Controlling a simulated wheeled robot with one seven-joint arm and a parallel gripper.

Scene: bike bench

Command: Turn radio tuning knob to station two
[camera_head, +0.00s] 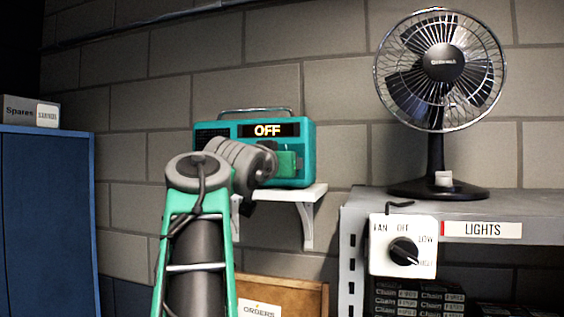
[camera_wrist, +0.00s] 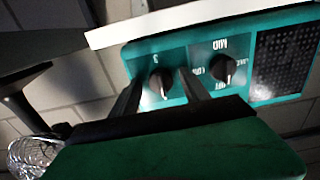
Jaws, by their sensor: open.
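The teal radio (camera_head: 306,142) sits on a small white wall shelf, and its display (camera_head: 267,130) reads OFF. My gripper (camera_wrist: 160,80) is open, with one finger on each side of a black knob (camera_wrist: 161,84) in the wrist view. I cannot tell if the fingers touch it. A small mark like a 3 shows by this knob, upside down. A second black knob (camera_wrist: 223,69), with labels including MID and OFF, is to the right, outside the fingers. In the head view my gripper and wrist hide both knobs.
The white shelf (camera_head: 312,192) lies just below the radio. A fan (camera_head: 438,75) stands on a grey shelf at right, with a fan switch box (camera_head: 403,246) on its front. A blue cabinet (camera_head: 45,215) is at left. The wall is close behind the radio.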

